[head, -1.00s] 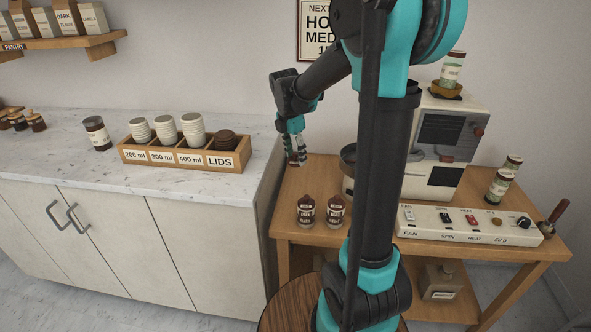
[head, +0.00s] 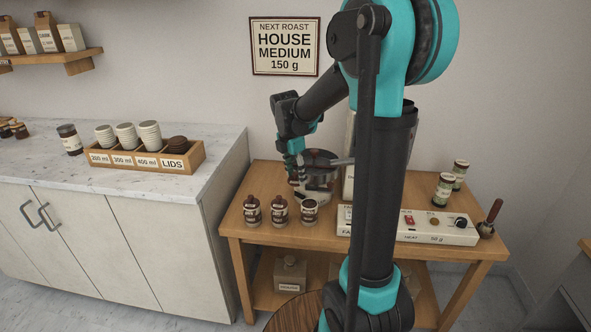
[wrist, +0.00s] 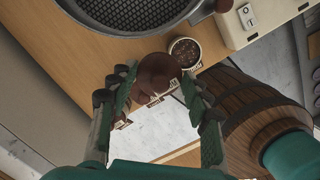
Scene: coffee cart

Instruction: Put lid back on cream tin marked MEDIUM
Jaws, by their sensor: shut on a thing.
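My gripper (head: 296,174) is shut on a dark brown round lid (wrist: 158,70) and holds it above the cart top. In the wrist view the lid sits between the fingertips. An open tin (wrist: 184,53) full of brown beans stands just beyond it, to the upper right. In the head view this open tin (head: 309,212) is the rightmost of three tins at the cart's front left. Its label is too small to read. My gripper is above and slightly left of it; lid and tin look apart.
Two lidded tins (head: 252,212) (head: 279,213) stand left of the open one. The roaster with its round mesh tray (wrist: 125,12) is behind. A switch panel (head: 430,228) lies to the right. A wooden box of cups and lids (head: 150,158) is on the left counter.

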